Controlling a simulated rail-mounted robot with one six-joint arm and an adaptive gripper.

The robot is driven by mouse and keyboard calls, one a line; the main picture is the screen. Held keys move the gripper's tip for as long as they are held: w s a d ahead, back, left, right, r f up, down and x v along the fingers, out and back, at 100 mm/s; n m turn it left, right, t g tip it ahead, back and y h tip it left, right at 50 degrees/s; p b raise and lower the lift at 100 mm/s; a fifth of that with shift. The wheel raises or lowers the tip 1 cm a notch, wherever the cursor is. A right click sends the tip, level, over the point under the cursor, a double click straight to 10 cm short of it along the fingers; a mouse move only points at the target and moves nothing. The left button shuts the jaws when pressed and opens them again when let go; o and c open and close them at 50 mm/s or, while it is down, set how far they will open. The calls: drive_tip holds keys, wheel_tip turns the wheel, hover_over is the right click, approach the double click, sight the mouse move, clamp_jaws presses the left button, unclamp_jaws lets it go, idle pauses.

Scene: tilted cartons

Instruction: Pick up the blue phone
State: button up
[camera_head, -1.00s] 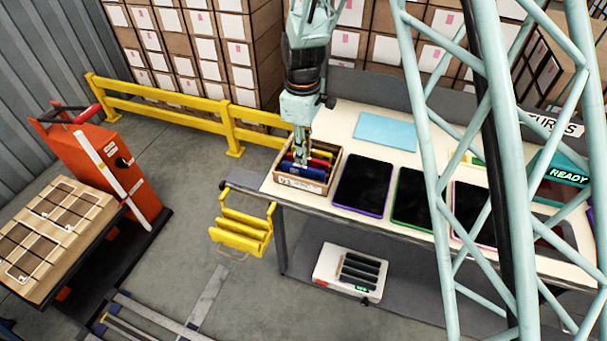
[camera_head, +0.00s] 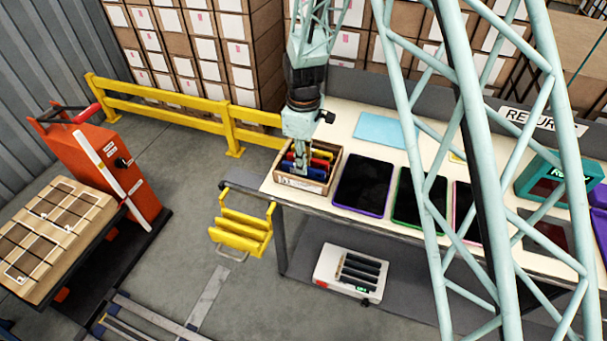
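A small open carton (camera_head: 317,184) stands at the left end of the white table. Several phones stand on edge in it. The blue phone (camera_head: 292,168) is at the front left of the carton, with red and yellow ones behind it. My gripper (camera_head: 302,168) points straight down into the carton, at or just above the blue phone. Its fingertips are small and partly lost among the phones, so I cannot tell whether they touch it or how wide they are apart.
Tablets, one purple-edged (camera_head: 362,184) and one green-edged (camera_head: 420,197), lie right of the carton. A light blue sheet (camera_head: 386,130) lies behind. A yellow rack (camera_head: 240,232) hangs at the table's left end. A yellow rail (camera_head: 180,100) runs behind.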

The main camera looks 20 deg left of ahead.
drive_tip(key=shift+c, duration=0.9)
clamp_jaws()
drive_tip(key=shift+r, duration=0.2)
wheel_tip(320, 180, up, 10)
drive_tip(key=p, duration=0.1)
drive_tip(key=shift+f, duration=0.15)
idle(0.6)
